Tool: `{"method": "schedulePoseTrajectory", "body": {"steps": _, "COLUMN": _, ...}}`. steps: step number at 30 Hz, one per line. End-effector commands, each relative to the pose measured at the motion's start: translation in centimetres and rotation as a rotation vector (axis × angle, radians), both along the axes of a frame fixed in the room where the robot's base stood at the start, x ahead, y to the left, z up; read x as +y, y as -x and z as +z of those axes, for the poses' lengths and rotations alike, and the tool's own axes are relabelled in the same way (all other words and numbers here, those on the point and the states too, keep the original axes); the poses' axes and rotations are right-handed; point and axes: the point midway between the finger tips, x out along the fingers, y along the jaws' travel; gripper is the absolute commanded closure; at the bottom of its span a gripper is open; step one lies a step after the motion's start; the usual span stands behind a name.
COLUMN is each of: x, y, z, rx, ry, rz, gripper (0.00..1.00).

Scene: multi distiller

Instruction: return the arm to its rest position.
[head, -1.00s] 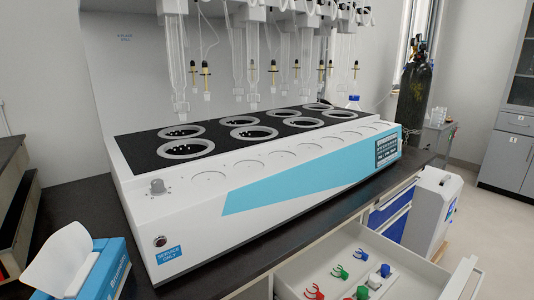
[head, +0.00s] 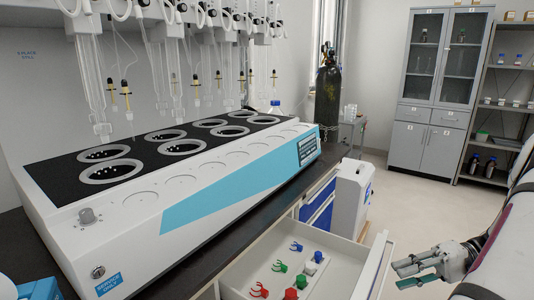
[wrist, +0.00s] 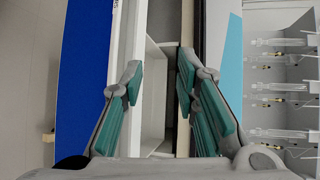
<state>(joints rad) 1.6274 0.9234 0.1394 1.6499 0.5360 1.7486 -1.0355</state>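My gripper (head: 400,274) is at the lower right of the head view, to the right of the open white drawer (head: 330,262). My arm comes in from the right edge. In the wrist view my gripper (wrist: 158,80) has its two green-padded fingers spread apart, with nothing between them. Beyond the fingers lie a white-edged opening and a dark strip, seen sideways on.
The multi distiller (head: 200,190) with round heating wells stands on the dark bench (head: 140,275). Red, green, blue and white clips lie in the drawer. A white unit (head: 353,195), a gas cylinder (head: 328,95) and a grey cabinet (head: 425,145) stand further back. Floor is clear before the cabinet.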

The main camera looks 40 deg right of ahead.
Motion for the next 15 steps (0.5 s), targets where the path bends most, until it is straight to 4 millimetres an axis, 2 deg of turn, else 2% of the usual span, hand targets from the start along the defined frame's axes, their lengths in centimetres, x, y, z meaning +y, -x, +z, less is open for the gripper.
{"method": "schedulePoseTrajectory", "body": {"steps": 1, "x": 0.8, "y": -1.0, "z": 1.8, "rx": 0.033, "ry": 0.026, "rz": 0.041, "gripper": 0.72}}
{"method": "schedulePoseTrajectory", "body": {"steps": 5, "x": 3.6, "y": -3.8, "z": 6.0, "rx": 0.150, "ry": 0.115, "rz": 0.151, "gripper": 0.72}}
{"method": "schedulePoseTrajectory", "body": {"steps": 9, "x": 7.5, "y": -6.3, "z": 10.7, "rx": 0.275, "ry": 0.246, "rz": 0.266, "gripper": 0.72}}
{"method": "schedulePoseTrajectory", "body": {"steps": 15, "x": 13.6, "y": -8.2, "z": 16.8, "rx": 0.401, "ry": 0.465, "rz": 0.384, "gripper": 0.72}}
